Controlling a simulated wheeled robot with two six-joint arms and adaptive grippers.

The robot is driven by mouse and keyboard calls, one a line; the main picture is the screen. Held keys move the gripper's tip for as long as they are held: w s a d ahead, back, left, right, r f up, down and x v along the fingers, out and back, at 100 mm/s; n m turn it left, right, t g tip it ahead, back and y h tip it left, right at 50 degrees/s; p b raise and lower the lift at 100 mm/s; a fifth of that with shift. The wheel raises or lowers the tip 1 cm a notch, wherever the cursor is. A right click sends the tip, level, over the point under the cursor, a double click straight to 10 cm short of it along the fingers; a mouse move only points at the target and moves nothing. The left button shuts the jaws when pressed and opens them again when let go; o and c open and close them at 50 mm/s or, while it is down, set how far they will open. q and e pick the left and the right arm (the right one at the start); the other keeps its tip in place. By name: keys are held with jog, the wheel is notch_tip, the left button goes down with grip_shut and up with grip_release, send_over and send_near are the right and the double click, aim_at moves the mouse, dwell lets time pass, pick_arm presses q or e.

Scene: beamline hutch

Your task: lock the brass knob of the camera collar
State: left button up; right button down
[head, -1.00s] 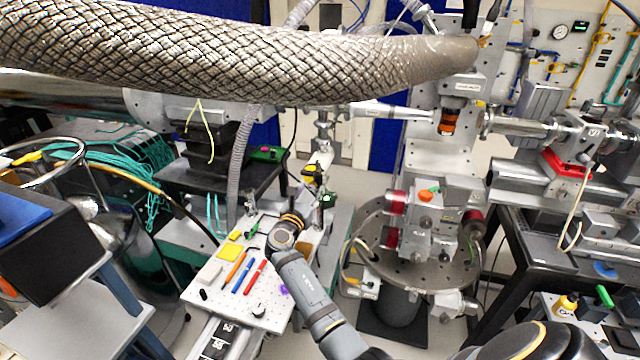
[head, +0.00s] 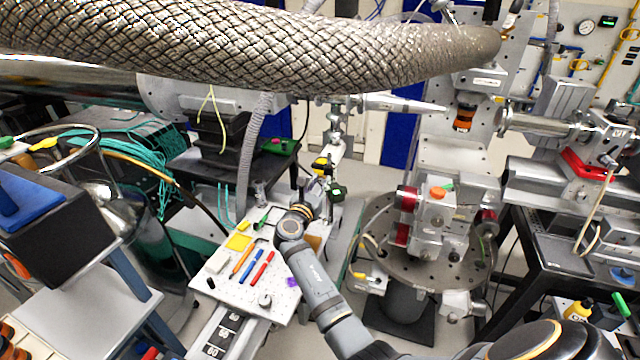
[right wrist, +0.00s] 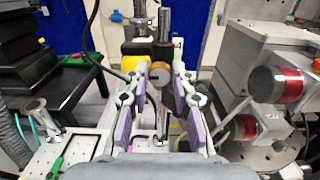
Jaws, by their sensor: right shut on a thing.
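The camera (head: 320,165), with yellow and black parts, sits on an upright post at the far end of the pegboard in the head view. In the right wrist view the yellow and black body (right wrist: 136,48) is just beyond my fingers, beside the metal post (right wrist: 165,22). The brass knob (right wrist: 161,68) shows between the fingertips of my right gripper (right wrist: 160,78), which is shut on it. In the head view my right gripper (head: 312,190) reaches toward the post, its fingers mostly hidden. The knob's lock state cannot be told. My left gripper is not in view.
The pegboard (head: 222,290) holds pens, a yellow pad and small parts. A braided hose (head: 250,45) crosses above. A round perforated table (head: 385,262) with a metal stage and red cylinders (head: 408,198) stands close to the right of my arm.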

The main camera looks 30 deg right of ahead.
jog(key=m+b, duration=0.2)
jog(key=m, duration=0.2)
jog(key=shift+f+b, duration=0.2)
jog(key=shift+b, duration=0.15)
jog(key=m+b, duration=0.3)
jog(key=m, duration=0.1)
jog(key=shift+s+d+f+m, duration=0.1)
jog(key=shift+m, duration=0.2)
jog(key=m+b, duration=0.7)
jog(key=m, duration=0.1)
jog(key=shift+m+b, duration=0.45)
jog(key=shift+m, duration=0.15)
